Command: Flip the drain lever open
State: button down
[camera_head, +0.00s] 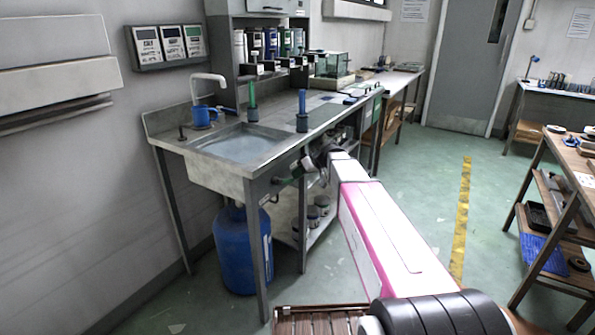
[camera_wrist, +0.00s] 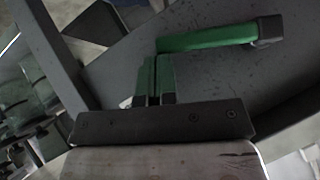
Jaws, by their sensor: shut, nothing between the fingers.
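The drain lever appears as a green bar with a dark grey end block. In the wrist view the lever (camera_wrist: 208,39) lies across the upper middle, its grey block at the right end, against a grey metal surface. In the head view the lever (camera_head: 287,181) is small, at the sink's front right side. My gripper (camera_wrist: 154,62) is shut and empty, its narrow green-looking fingers side by side. The fingertips are close to the lever's left end; I cannot tell whether they touch it. In the head view the fingers are mostly hidden by my wrist. The steel sink (camera_head: 238,147) holds water.
A blue barrel (camera_head: 240,250) stands below the sink. Bench legs and a lower shelf with jars (camera_head: 318,205) are near my arm.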

jog(key=s+a+f+m+g+y, duration=0.3)
jog(key=s+f+g+y, duration=0.1)
jog(key=f, duration=0.4)
jog(key=shift+s+f+m, duration=0.15)
jog(key=shift+m, duration=0.15)
jog(key=shift+s+f, duration=0.1)
jog(key=shift+s, duration=0.1)
dwell(0.5)
jog(key=shift+w, duration=0.15)
